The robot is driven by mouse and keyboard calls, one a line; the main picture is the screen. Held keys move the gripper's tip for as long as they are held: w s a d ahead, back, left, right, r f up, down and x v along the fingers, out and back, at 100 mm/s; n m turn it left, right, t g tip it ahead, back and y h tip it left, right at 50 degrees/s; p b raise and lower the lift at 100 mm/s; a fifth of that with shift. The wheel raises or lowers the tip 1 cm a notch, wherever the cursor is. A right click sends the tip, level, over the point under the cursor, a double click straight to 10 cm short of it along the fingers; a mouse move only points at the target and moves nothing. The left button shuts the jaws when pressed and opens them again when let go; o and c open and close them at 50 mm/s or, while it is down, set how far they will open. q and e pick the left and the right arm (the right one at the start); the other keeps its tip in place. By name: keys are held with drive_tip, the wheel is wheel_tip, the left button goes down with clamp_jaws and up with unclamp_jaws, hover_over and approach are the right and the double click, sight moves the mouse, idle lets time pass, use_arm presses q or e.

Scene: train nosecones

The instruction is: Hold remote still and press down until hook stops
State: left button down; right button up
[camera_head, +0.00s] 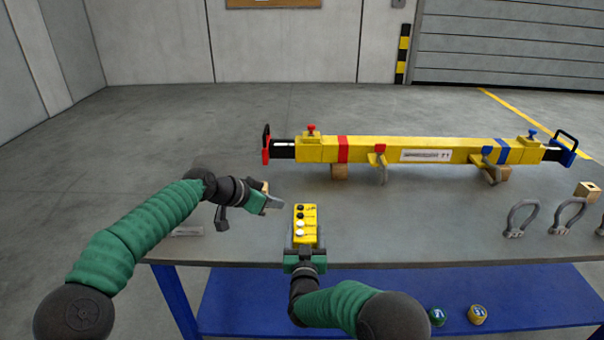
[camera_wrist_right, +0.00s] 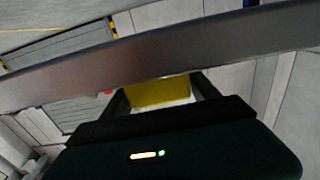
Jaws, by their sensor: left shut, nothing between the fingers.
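A yellow remote (camera_head: 305,222) with black and white buttons stands at the table's front edge. My right gripper (camera_head: 304,248) is shut on its lower end, and yellow shows between its fingers in the right wrist view (camera_wrist_right: 160,93). My left gripper (camera_head: 276,204) is shut and empty, to the left of the remote and apart from it. No crane hook can be made out in either view.
A long yellow beam (camera_head: 420,142) with red and blue ends rests on wooden blocks on the grey table (camera_head: 400,225). Grey shackles (camera_head: 522,218) lie at the right. Round tins (camera_head: 477,314) sit on the blue lower shelf (camera_head: 380,298).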

drive_tip(key=o, duration=0.3)
drive_tip(key=shift+o, duration=0.2)
